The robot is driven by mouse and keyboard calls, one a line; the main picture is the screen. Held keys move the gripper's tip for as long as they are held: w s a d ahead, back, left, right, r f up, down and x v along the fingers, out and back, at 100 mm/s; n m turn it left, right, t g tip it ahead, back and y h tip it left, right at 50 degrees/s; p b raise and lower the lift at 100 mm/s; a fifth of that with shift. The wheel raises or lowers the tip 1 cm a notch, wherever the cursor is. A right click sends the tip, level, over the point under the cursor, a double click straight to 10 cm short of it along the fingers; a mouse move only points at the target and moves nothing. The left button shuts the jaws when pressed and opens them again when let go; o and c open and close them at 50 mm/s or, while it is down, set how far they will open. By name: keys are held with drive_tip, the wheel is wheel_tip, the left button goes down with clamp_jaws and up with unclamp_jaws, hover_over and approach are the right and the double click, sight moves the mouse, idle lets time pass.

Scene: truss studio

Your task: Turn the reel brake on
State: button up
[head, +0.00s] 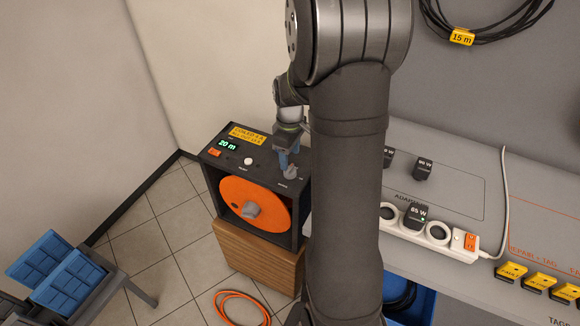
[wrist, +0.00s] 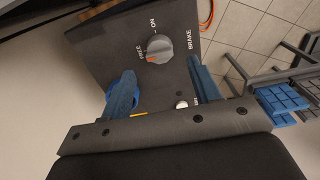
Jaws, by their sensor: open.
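The reel unit (head: 212,172) is a dark box on a wooden stand, with a large orange reel disc (head: 235,192) in its front. The grey brake knob (head: 291,172) sits at the right of its top panel. In the wrist view the knob (wrist: 160,48) shows an orange mark at its lower left, on the FREE side; ON is printed above left and BRAKE at right. My gripper (head: 283,160) is over the knob's end of the panel. In the wrist view its blue fingers (wrist: 162,67) are open and empty, one on each side, with the knob between and beyond them.
A white button (head: 248,161) and a green "20 m" display (head: 228,145) share the panel. A workbench (head: 450,205) with adapters and a white power strip (head: 405,235) lies at right. Blue trays (head: 68,278) stand at lower left.

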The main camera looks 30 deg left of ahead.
sight(290, 168)
wheel_tip(290, 168, down, 6)
drive_tip(key=shift+r, duration=0.15)
drive_tip(key=c, duration=1)
